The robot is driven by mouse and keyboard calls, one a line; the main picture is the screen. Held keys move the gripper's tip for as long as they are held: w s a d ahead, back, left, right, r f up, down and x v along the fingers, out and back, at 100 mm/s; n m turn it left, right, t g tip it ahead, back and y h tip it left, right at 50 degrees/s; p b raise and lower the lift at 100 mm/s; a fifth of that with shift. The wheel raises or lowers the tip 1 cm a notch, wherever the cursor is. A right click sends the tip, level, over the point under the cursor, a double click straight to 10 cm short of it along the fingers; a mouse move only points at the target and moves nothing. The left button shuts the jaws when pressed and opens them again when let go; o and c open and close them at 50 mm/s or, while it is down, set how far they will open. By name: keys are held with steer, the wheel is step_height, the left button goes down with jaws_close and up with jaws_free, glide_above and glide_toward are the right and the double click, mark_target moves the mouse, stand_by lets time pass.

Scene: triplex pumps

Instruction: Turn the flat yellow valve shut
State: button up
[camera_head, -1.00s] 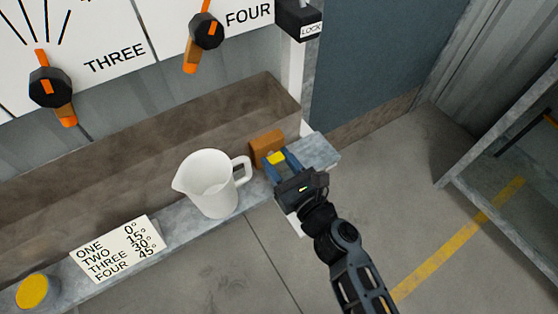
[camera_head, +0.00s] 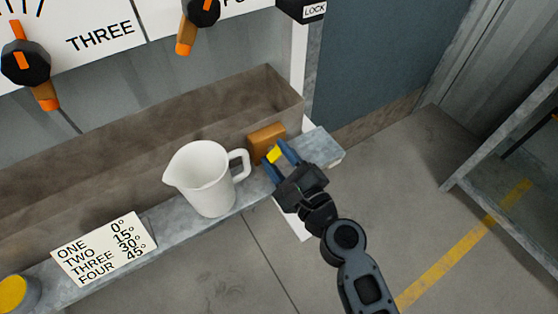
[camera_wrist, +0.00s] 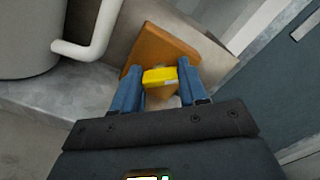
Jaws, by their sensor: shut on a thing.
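The flat yellow valve (camera_head: 274,154) is a small yellow block in front of an orange-brown block (camera_head: 266,139) on the ledge's right part. In the wrist view the valve (camera_wrist: 160,77) sits between the blue fingers of my gripper (camera_wrist: 160,92), with the orange-brown block (camera_wrist: 158,48) behind it. My gripper (camera_head: 279,163) is shut on the valve, with one finger on each side. In the head view the fingers partly hide the valve. The valve looks tilted in the head view and close to level in the wrist view.
A white jug (camera_head: 205,180) stands on the grey ledge (camera_head: 170,222) just left of my gripper, its handle towards it. A card with numbers (camera_head: 104,249) and a yellow knob (camera_head: 12,294) are further left. Orange-black dials (camera_head: 25,62) are above. Floor (camera_head: 400,190) at right is clear.

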steer(key=n+b, duration=0.1)
steer(key=n, duration=0.1)
steer(key=n+b, duration=0.2)
steer(key=n, duration=0.1)
steer(key=shift+f+n, duration=0.25)
steer(key=shift+n, duration=0.05)
steer(key=shift+s+a+n+b, duration=0.1)
steer(key=shift+n+b, duration=1.1)
steer(key=shift+n, duration=0.9)
steer(key=o, duration=1.1)
steer(key=shift+c, duration=0.2)
steer(key=shift+r, duration=0.1)
